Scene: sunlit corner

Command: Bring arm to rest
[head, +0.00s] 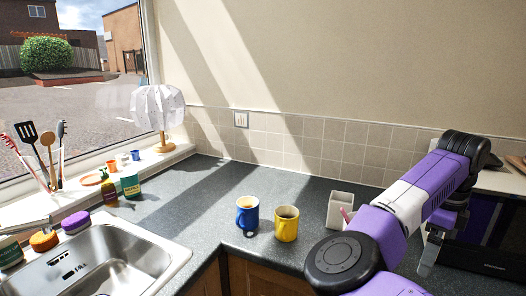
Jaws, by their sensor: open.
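My arm, purple, white and black, reaches up from the bottom right of the head view and bends down at its far right end. My gripper (433,250) hangs from it at the right, pointing down beside the forearm. It is open, and I see nothing held in it. One pale finger shows clearly; the other is hard to make out.
A white holder (340,207) stands close to the arm. A steel sink (175,255) is at the lower left, with bottles and sponges around it. A lamp (158,108) and utensils stand by the window. The dark counter (205,205) is clear behind the mugs.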

